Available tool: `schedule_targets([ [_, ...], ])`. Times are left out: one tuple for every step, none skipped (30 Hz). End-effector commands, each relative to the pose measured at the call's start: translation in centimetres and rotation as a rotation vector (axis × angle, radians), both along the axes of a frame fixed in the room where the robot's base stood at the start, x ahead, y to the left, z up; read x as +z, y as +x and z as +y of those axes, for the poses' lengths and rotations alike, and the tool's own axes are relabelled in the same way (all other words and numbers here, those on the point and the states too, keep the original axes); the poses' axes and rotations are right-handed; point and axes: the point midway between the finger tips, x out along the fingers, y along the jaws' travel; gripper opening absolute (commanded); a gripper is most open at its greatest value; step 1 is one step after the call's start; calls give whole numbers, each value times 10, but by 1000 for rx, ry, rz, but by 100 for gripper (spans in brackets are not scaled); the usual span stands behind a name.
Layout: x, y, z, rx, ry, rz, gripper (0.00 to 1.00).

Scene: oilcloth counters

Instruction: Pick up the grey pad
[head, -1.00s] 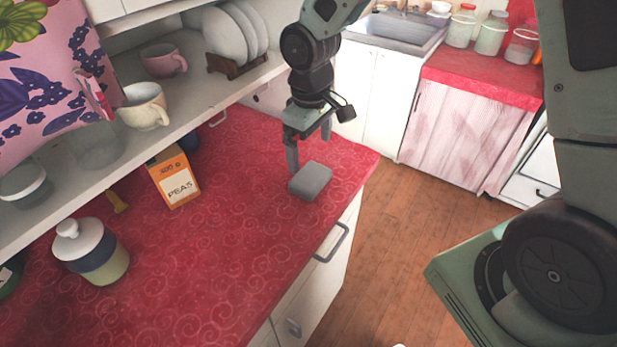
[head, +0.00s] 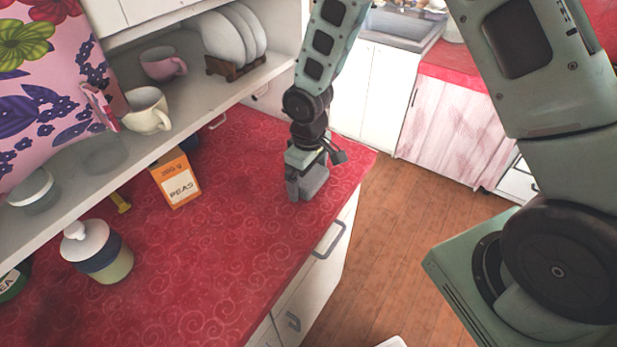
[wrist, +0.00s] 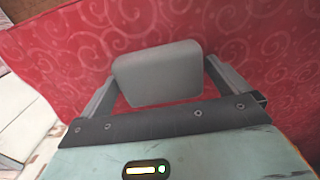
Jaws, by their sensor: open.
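The grey pad (head: 313,181) lies on the red swirl-patterned counter (head: 230,235) near its front right edge, partly hidden by my gripper in the head view. My gripper (head: 300,190) is lowered over the pad. In the wrist view, the grey pad (wrist: 158,75) sits between the two fingers of my gripper (wrist: 158,82), which are spread on either side of it. A gap shows beside the pad near each finger, so the gripper is open and not holding it.
An orange peas box (head: 175,178) and a lidded jar (head: 97,252) stand left on the counter. A shelf above holds a cream cup (head: 147,110), a pink cup (head: 162,64) and plates (head: 235,35). The counter's middle is clear. Wooden floor (head: 385,235) lies to the right.

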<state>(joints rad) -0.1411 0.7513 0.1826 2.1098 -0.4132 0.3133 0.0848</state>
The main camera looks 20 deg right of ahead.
Motion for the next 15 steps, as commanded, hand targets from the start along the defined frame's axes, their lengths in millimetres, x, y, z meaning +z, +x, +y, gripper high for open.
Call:
schedule_targets([
  [0, 0, 0, 0, 0, 0, 100],
  [0, 0, 0, 0, 0, 0, 97],
  [0, 0, 0, 0, 0, 0, 86],
  [0, 0, 0, 0, 0, 0, 78],
  [0, 0, 0, 0, 0, 0, 69],
  [0, 0, 0, -1, 0, 0, 64],
  [0, 0, 0, -1, 0, 0, 64],
  [0, 0, 0, -1, 0, 0, 64],
  [0, 0, 0, -1, 0, 0, 64],
  [0, 0, 0, -1, 0, 0, 64],
  [0, 0, 0, -1, 0, 0, 64],
  [0, 0, 0, -1, 0, 0, 64],
  [0, 0, 0, -1, 0, 0, 64],
  [1, 0, 0, -1, 0, 0, 64],
  [1, 0, 0, -1, 0, 0, 64],
])
